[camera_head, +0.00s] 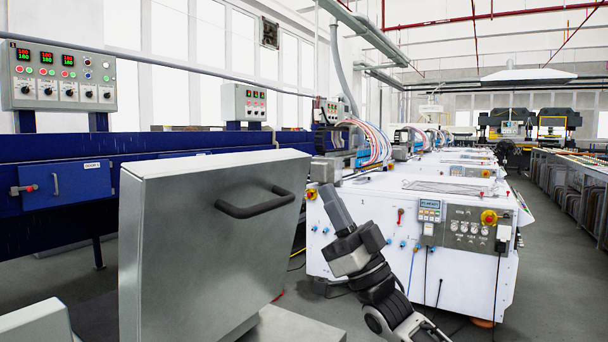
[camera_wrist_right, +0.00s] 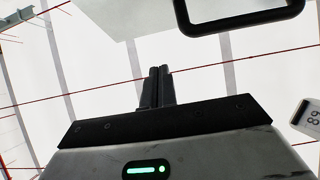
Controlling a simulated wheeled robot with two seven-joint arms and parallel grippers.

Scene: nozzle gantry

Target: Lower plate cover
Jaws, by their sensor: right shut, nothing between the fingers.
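The plate cover (camera_head: 205,260) is a large grey metal lid, standing raised and leaning slightly on the left of the head view. Its black bar handle (camera_head: 254,208) is on the face toward the right. My right gripper (camera_head: 328,190) points up, to the right of the cover and apart from the handle. In the right wrist view its fingers (camera_wrist_right: 160,70) are shut together and empty, with the handle (camera_wrist_right: 240,22) above and to the right and part of the cover (camera_wrist_right: 115,15) at the top. My left gripper is not in view.
A grey metal base (camera_head: 290,326) lies low beside the cover. A white machine (camera_head: 450,265) with gauges and an emergency-stop knob stands behind my right arm. Blue machinery (camera_head: 60,185) with a control box (camera_head: 62,75) runs along the left. Grey floor is open at the right.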

